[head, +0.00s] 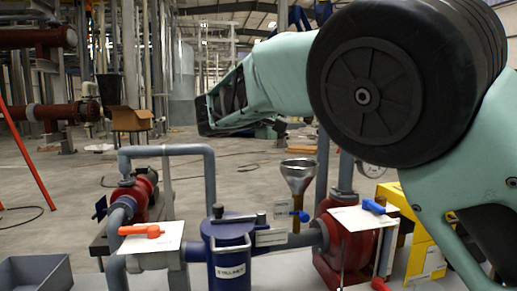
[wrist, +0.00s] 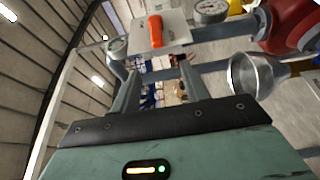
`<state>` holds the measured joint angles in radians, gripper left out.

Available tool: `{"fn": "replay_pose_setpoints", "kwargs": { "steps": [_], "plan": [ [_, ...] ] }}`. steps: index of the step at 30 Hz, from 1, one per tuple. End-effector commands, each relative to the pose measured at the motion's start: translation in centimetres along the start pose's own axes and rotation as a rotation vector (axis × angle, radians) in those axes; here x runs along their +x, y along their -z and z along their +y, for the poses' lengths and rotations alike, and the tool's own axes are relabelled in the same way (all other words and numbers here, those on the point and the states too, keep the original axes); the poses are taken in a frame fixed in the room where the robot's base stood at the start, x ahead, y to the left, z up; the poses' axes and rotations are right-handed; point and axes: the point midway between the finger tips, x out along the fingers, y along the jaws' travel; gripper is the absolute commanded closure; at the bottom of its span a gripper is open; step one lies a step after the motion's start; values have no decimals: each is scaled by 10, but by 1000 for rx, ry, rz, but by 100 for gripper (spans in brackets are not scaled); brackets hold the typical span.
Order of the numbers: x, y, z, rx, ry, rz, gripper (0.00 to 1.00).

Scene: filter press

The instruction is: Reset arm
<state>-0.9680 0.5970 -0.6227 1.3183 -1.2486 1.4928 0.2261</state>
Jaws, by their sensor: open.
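My teal arm reaches in from the right of the head view. It bends at a large black joint and ends with my gripper (head: 222,108) raised above the floor and pipework, left of the joint. In the wrist view, my gripper (wrist: 160,72) shows two grey fingers standing apart with nothing held between them. Its fingertips are hard to make out in the head view. Beyond the fingers, an orange valve handle (wrist: 155,31) on a pale plate shows at the top of the wrist view.
Below the arm stand a blue strainer (head: 231,262), a metal funnel (head: 298,174), a red pump housing (head: 346,246) and an orange-handled valve (head: 141,231). A grey bin (head: 36,276) is at lower left. A cardboard box (head: 131,119) stands farther back. Open floor lies behind the pipes.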

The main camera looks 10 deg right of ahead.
Motion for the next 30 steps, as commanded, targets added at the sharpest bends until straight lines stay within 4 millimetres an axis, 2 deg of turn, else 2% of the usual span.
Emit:
{"fn": "replay_pose_setpoints", "kwargs": {
  "steps": [2, 4, 7, 9, 11, 13, 18, 21, 25, 27, 30],
  "plan": [
    [7, -4, -12, -26, 66, 8, 55],
    [14, -12, -35, -70, 186, 26, 55],
    [10, -36, -88, -152, 456, 74, 55],
    [-10, -63, -125, -201, 672, 119, 55],
    [-36, -89, -150, -230, 842, 157, 55],
    [-69, -122, -170, -249, 1019, 193, 55],
    [-148, -211, -194, -247, 1357, 244, 55],
    [-181, -259, -200, -220, 1485, 247, 55],
    [-203, -301, -208, -183, 1572, 233, 55],
    [-208, -313, -211, -166, 1594, 226, 55],
    [-211, -321, -214, -155, 1606, 222, 55]
  ]
}}
